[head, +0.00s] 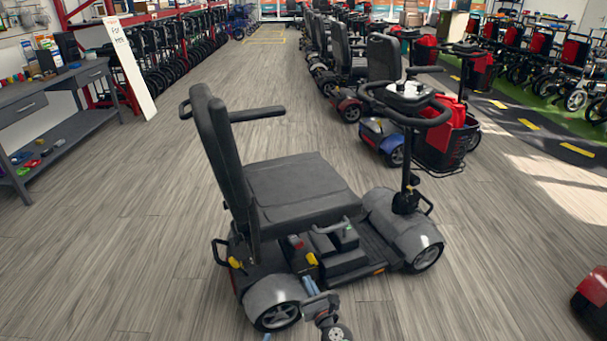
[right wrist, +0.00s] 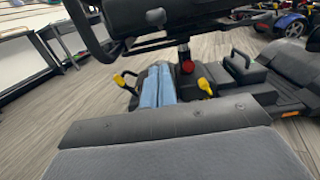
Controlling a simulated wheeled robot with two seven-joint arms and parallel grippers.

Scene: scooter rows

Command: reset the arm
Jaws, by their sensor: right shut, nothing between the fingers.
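A grey and black mobility scooter (head: 300,185) stands upright in the middle of the floor, its seat at the left and its handlebar at the right. My right gripper (head: 309,284) is low at its near side, by the rear wheel and below the seat. In the right wrist view its light blue fingers (right wrist: 157,84) are together and empty, under the scooter's dark seat, with a red knob (right wrist: 187,66) and a yellow lever (right wrist: 204,87) close by. A small blue tip at the bottom edge of the head view may be my left gripper (head: 267,337); its jaws cannot be made out.
A grey workbench (head: 50,92) with small items stands at the left. Rows of scooters (head: 385,60) and wheelchairs (head: 165,50) line the back. A red scooter part (head: 593,300) shows at the lower right. Wooden floor (head: 125,225) is clear left of the scooter.

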